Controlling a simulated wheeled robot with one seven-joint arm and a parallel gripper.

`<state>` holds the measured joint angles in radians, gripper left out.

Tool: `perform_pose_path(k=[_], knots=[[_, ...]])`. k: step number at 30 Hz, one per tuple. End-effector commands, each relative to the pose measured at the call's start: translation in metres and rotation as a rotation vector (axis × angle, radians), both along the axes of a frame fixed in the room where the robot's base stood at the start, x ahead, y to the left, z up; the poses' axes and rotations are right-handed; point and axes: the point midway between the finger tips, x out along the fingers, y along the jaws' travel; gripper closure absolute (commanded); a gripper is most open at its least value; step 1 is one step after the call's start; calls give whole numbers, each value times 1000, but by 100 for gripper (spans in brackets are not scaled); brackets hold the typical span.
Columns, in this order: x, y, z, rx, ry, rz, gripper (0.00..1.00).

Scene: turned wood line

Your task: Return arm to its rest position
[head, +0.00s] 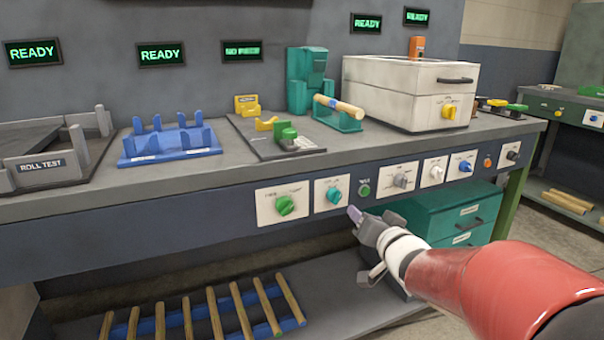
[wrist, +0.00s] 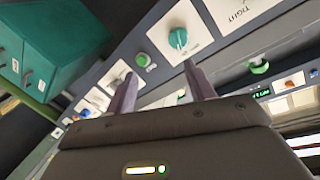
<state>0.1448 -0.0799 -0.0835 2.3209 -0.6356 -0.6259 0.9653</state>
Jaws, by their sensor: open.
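My gripper (head: 362,222) is in front of the bench's control panel, just below the green push button and the teal knob. In the wrist view my gripper (wrist: 158,88) shows its two fingers spread apart with nothing between them. The teal knob (wrist: 178,38) and the green button (wrist: 142,59) lie beyond the fingertips there. My red and white arm reaches in from the lower right of the head view. I cannot tell whether a fingertip touches the panel.
The bench (head: 225,178) carries a blue rack (head: 170,145), a wooden dowel on a teal cradle (head: 340,118) and a white box (head: 405,90). Teal drawers (head: 450,215) stand below, right of my gripper. Several dowels lie on a low rack (head: 290,322). Screens (head: 32,53) line the wall.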

Motion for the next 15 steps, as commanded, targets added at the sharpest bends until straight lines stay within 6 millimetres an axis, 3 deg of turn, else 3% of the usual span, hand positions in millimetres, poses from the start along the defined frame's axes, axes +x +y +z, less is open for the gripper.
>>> perform_pose_path(k=[2, 7, 15], knots=[[-22, -6, 5, -89, 69, -77, 46], [-86, -12, -9, -252, 312, -168, 46], [-213, 18, -50, -414, 721, -19, 46]])
